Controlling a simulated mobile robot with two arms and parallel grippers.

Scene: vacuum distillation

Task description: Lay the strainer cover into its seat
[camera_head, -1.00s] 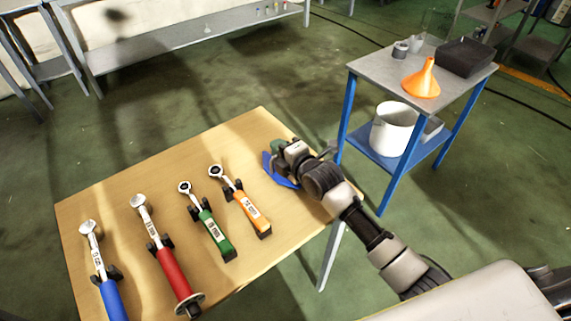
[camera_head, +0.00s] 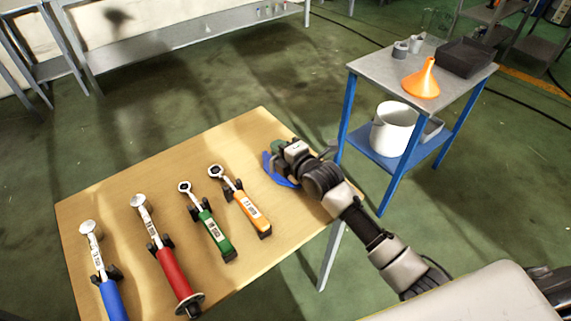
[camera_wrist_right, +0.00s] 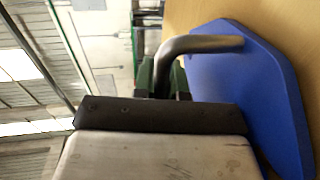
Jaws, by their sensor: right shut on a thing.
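A flat blue plate (camera_head: 283,181) with cut corners, likely the strainer cover, is at the right end of the wooden table. In the right wrist view the blue plate (camera_wrist_right: 245,85) carries a bent grey metal handle (camera_wrist_right: 195,44). My right gripper (camera_head: 279,155) is at the plate, and its green fingers in the wrist view (camera_wrist_right: 163,78) are shut on the handle. The plate stands close to the wood; I cannot tell whether it touches. The gripper hides part of the plate in the head view. I cannot make out a seat. My left gripper is not in view.
The wooden table (camera_head: 110,195) holds blue, red (camera_head: 173,272), green (camera_head: 213,234) and orange (camera_head: 250,212) handled wrenches left of my gripper. A cart (camera_head: 372,68) at right carries an orange funnel (camera_head: 421,82), a dark tray (camera_head: 466,57) and, below, a white bucket (camera_head: 393,133).

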